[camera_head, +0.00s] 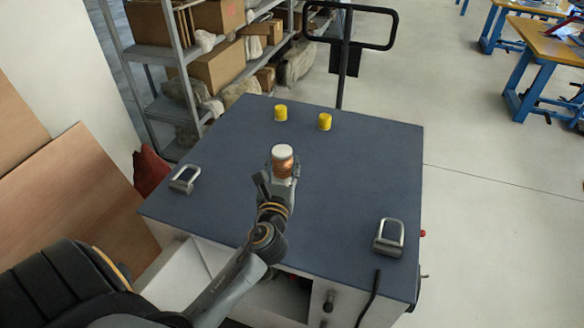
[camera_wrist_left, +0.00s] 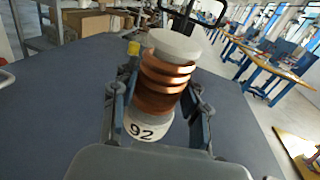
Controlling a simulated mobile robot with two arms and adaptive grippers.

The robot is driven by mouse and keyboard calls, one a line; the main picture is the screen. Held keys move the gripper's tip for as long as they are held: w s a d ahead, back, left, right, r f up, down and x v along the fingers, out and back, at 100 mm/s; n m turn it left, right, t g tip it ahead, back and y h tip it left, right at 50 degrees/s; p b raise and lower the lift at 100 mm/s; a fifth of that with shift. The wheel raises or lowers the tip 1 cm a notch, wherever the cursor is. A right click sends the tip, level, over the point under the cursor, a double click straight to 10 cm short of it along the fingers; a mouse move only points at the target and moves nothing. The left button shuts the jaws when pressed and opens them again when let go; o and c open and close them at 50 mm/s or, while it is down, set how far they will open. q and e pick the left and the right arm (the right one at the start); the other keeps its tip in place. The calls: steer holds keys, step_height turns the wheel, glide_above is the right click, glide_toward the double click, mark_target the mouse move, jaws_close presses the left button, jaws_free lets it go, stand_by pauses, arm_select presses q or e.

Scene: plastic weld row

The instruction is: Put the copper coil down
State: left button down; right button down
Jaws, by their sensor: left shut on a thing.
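The copper coil (camera_head: 282,165) is a short upright cylinder with copper windings, a white top cap and a pale base. My left gripper (camera_head: 280,180) is shut on it over the dark blue cart top (camera_head: 225,150). In the left wrist view the coil (camera_wrist_left: 165,75) stands between the two fingers of my left gripper (camera_wrist_left: 158,110), and its pale base bears the number 92. I cannot tell whether the base touches the cart top. My right gripper is not in view.
Two yellow cylinders (camera_head: 280,113) (camera_head: 324,122) stand near the far edge of the cart top. Metal handles (camera_head: 185,179) (camera_head: 388,237) sit at its left and right sides. A shelf with boxes (camera_head: 215,70) is behind. The surface around the coil is clear.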

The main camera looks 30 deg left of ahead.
arm_select(q)
steer(key=shift+w+a+f+b, duration=0.6)
steer(key=shift+w+f, duration=0.75)
steer(key=shift+f, duration=0.4)
steer(key=shift+w+a+f+b, duration=0.6)
steer(key=shift+w+f, duration=0.8)
steer(key=shift+f, duration=0.4)
steer(key=shift+w+a+f+b, duration=0.5)
steer(key=shift+w+f+b, duration=0.15)
steer(key=shift+w+f, duration=0.9)
steer(key=shift+s+f, duration=0.2)
steer(key=shift+f, duration=0.05)
steer(key=shift+f, duration=0.15)
steer(key=c, duration=0.7)
jaws_free()
